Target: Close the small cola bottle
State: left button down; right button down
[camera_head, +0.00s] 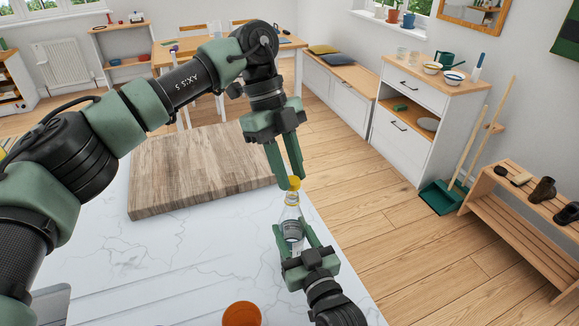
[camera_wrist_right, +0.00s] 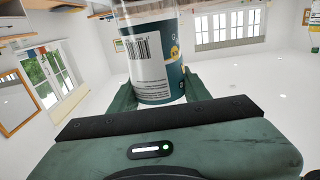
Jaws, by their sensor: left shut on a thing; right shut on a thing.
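The small cola bottle (camera_head: 291,222) is clear and stands upright near the right edge of the white marble counter. My right gripper (camera_head: 293,240) is shut around its lower body. In the right wrist view the bottle's teal and white label with a barcode (camera_wrist_right: 152,60) shows between the fingers. A yellow cap (camera_head: 294,183) is at the top of the bottle's neck. My left gripper (camera_head: 289,178) is shut on the cap from above, its fingers pointing down. The cap looks lined up with the neck, but I cannot tell whether it is seated.
A wooden cutting board (camera_head: 165,178) lies on the marble counter (camera_head: 190,265) behind and left of the bottle. An orange round container (camera_head: 242,314) stands at the front edge of view. Right of the counter is open wooden floor, with a white cabinet (camera_head: 410,110) and a shoe bench (camera_head: 520,205) beyond.

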pick_arm(q)
jog(key=shift+f, duration=0.2)
dwell(0.4)
jog(key=shift+f, duration=0.75)
jog(key=shift+f, duration=0.6)
